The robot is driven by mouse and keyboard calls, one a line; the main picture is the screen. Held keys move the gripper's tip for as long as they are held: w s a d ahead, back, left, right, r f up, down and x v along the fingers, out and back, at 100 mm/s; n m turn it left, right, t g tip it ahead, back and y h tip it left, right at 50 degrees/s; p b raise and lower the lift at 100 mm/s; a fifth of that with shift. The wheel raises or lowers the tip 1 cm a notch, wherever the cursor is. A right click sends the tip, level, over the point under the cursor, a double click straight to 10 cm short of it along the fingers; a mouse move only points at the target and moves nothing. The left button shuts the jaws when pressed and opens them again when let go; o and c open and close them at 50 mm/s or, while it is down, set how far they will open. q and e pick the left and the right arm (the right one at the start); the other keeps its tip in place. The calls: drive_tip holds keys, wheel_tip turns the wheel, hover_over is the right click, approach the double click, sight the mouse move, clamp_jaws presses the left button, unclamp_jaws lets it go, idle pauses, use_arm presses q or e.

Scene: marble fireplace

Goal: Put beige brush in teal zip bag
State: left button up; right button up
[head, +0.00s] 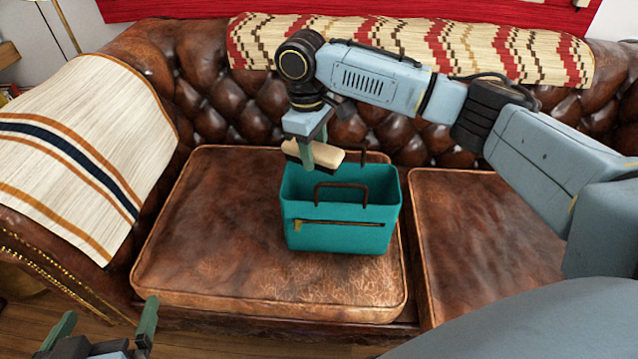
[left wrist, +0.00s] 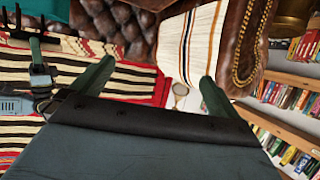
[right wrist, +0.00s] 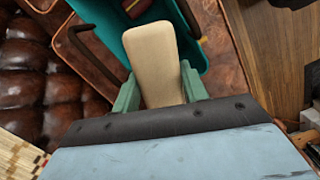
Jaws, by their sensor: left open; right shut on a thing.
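The beige brush (head: 325,153) is held in my right gripper (head: 307,158), just above the back left part of the bag's opening. In the right wrist view the brush (right wrist: 155,62) lies between the fingers with its pale back showing. The teal zip bag (head: 343,235) stands upright and open on the sofa seat, with dark handles and a zip on its front. Its inside shows partly in the right wrist view (right wrist: 108,14). My left gripper (head: 103,330) is open and empty at the lower left, away from the bag.
The brown leather sofa cushion (head: 200,240) under the bag has free room to its left. A second cushion (head: 480,250) is clear at the right. Striped throws cover the left arm (head: 70,150) and the backrest (head: 480,50).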

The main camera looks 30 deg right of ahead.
sight(315, 161)
wheel_tip(315, 161, down, 3)
drive_tip(key=shift+b, duration=0.6)
drive_tip(key=shift+f, duration=0.15)
use_arm(q)
wheel_tip(315, 161, up, 14)
drive_tip(key=d+t+h+b, duration=0.2)
drive_tip(key=t+h, duration=0.1)
drive_tip(key=t, duration=0.6)
drive_tip(key=shift+s+d+f+h, duration=0.15)
drive_tip(key=shift+d+f+h, duration=0.05)
drive_tip(key=shift+f+h, duration=0.1)
use_arm(e)
wheel_tip(315, 161, down, 4)
drive_tip(key=shift+r, duration=0.15)
